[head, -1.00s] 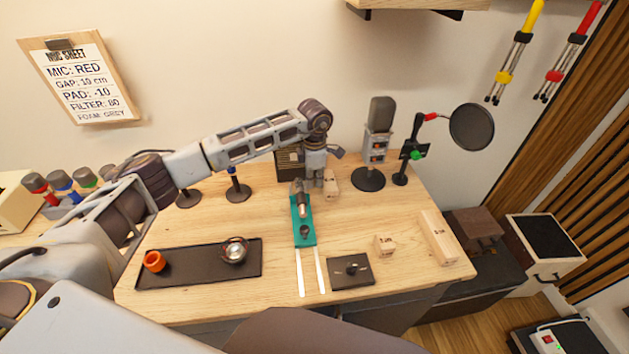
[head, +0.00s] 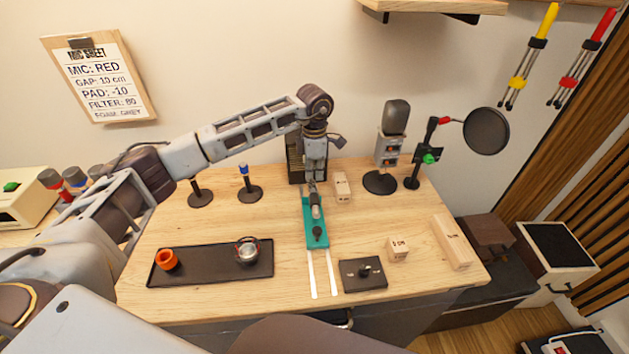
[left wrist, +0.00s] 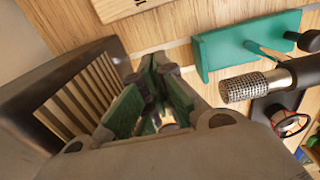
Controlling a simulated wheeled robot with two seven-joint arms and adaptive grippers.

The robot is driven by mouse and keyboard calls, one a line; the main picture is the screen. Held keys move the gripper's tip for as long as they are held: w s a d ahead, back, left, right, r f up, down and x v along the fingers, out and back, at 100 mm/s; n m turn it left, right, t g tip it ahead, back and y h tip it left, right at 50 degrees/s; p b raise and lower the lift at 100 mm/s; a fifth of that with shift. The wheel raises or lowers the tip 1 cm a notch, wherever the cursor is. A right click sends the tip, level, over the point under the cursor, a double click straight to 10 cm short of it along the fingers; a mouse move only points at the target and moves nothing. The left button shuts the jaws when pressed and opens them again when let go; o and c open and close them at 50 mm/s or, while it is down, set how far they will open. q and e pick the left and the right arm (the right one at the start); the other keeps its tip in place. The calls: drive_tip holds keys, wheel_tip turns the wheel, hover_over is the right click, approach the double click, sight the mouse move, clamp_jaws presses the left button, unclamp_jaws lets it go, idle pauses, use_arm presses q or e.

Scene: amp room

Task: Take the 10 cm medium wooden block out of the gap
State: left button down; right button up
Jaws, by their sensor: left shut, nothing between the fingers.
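The medium wooden block (head: 342,187) lies on the table right of the teal sliding carriage (head: 316,238), near the dark slatted amp (head: 293,160). It looks clear of the line between amp and carriage. My left gripper (head: 312,184) is in that line, just left of the block, shut and empty. In the left wrist view the shut fingers (left wrist: 160,108) point toward the table, with the amp at left and the carriage (left wrist: 232,48) at upper right. A pale wooden block (left wrist: 122,6) is cut off at the top edge there. My right gripper is not in view.
A small wooden block (head: 397,250) and a long one (head: 451,241) lie to the right. A mic stand (head: 380,182) stands at the back right. A dark switch box (head: 362,275) sits by the rails.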

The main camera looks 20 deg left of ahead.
use_arm(q)
drive_tip(key=shift+r+b, duration=0.3)
drive_tip(key=shift+r, duration=2.5)
